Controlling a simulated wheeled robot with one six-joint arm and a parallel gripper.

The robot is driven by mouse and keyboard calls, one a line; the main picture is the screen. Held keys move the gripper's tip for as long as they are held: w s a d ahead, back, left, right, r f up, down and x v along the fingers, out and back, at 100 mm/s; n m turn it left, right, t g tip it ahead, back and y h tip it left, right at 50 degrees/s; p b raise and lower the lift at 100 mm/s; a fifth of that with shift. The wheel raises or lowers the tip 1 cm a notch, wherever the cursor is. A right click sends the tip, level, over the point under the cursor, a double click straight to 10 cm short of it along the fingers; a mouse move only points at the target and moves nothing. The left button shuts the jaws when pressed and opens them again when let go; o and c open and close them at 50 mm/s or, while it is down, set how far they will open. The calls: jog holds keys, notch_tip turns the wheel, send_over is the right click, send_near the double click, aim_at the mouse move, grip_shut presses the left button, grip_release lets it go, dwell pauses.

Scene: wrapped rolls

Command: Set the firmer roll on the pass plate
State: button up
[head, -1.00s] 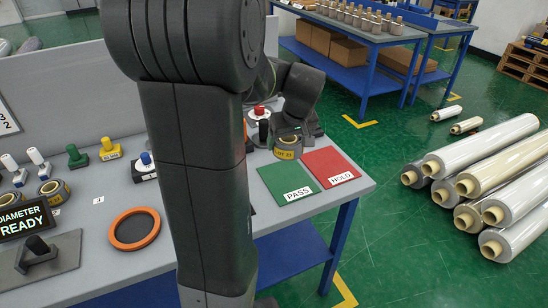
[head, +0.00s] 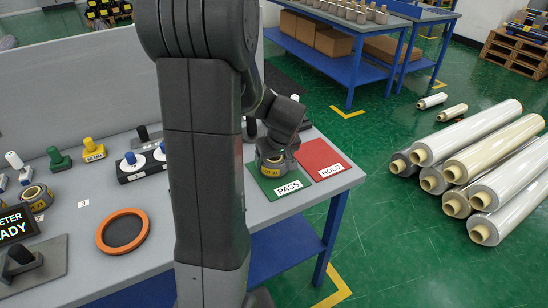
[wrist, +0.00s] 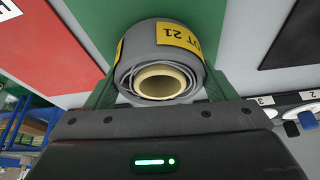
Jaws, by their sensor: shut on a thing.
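My gripper (head: 276,154) is shut on a grey wrapped roll (head: 279,168) with a yellow label. In the wrist view this roll (wrist: 160,48) sits between the two fingers (wrist: 160,92); its label ends in "21", its core is cream, and gaps show between windings near the core. The roll is over the rear part of the green PASS plate (head: 268,192); I cannot tell whether it touches. The red HOLD plate (head: 318,155) is empty beside it on the right. Another grey roll (head: 36,198) with a yellow label stands at the left of the bench.
An orange ring (head: 104,237) around a dark disc lies on the bench. A diameter display (head: 14,223) reads READY in part. Several coloured-knob pieces, such as a yellow one (head: 92,150), stand behind. Large rolls (head: 480,165) lie on the floor at right.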

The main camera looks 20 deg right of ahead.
jog(key=shift+f, duration=0.15)
jog(key=o, duration=1.1)
jog(key=shift+o, duration=0.2)
jog(key=shift+s+r, duration=0.1)
jog(key=shift+r, duration=0.55)
jog(key=v, duration=1.1)
jog(key=shift+s, duration=0.15)
